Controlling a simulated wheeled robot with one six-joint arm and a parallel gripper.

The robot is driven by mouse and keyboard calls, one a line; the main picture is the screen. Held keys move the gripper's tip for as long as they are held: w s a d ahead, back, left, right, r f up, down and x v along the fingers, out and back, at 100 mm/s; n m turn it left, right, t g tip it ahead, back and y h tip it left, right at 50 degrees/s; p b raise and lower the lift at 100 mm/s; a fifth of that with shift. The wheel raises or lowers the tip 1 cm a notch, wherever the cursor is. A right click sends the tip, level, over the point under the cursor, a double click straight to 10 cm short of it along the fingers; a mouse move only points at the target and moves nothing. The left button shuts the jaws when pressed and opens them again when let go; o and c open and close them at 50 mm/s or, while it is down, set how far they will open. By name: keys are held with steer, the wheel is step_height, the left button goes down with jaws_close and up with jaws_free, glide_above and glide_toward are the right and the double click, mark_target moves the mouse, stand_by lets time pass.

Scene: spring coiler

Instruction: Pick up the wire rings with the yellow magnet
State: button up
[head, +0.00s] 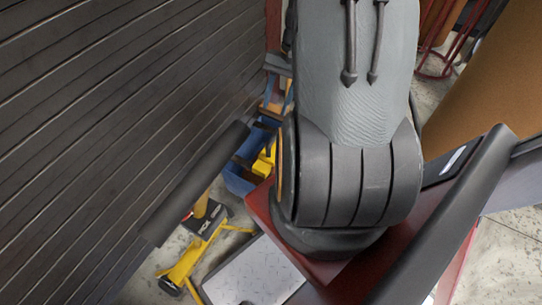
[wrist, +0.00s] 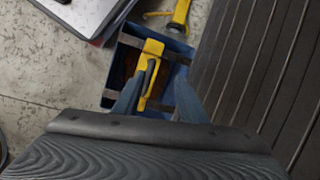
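The yellow magnet (wrist: 151,62) stands in a blue bin (wrist: 112,78) in the wrist view, its looped handle facing the camera. In the head view a yellow part (head: 264,162), likely the same magnet, shows in the blue bin (head: 238,182), partly hidden by my arm. My gripper (wrist: 157,90) points down at the bin, with its two blue-grey fingers apart on either side of the yellow handle. I cannot tell whether they touch it. I cannot make out the wire rings clearly in either view.
A pale patterned plate (head: 255,275) lies beside the bin, with small dark marks on it. A dark slatted wall (head: 90,120) stands close on the left. A red-edged surface (head: 262,215) lies under my arm.

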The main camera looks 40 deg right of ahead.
steer(key=m+y+b, duration=0.1)
steer(key=m+b, duration=0.1)
steer(key=b, duration=0.4)
glide_above(277, 134)
steer(key=d, duration=0.3)
step_height(277, 134, down, 10)
steer(key=shift+a+f+t, duration=0.25)
steer(key=shift+f+t, duration=0.05)
steer(key=shift+f, duration=0.25)
steer(key=b+x, duration=0.3)
steer(key=x, duration=0.4)
steer(key=shift+a+f, duration=0.1)
steer(key=shift+f, duration=0.05)
jaws_close()
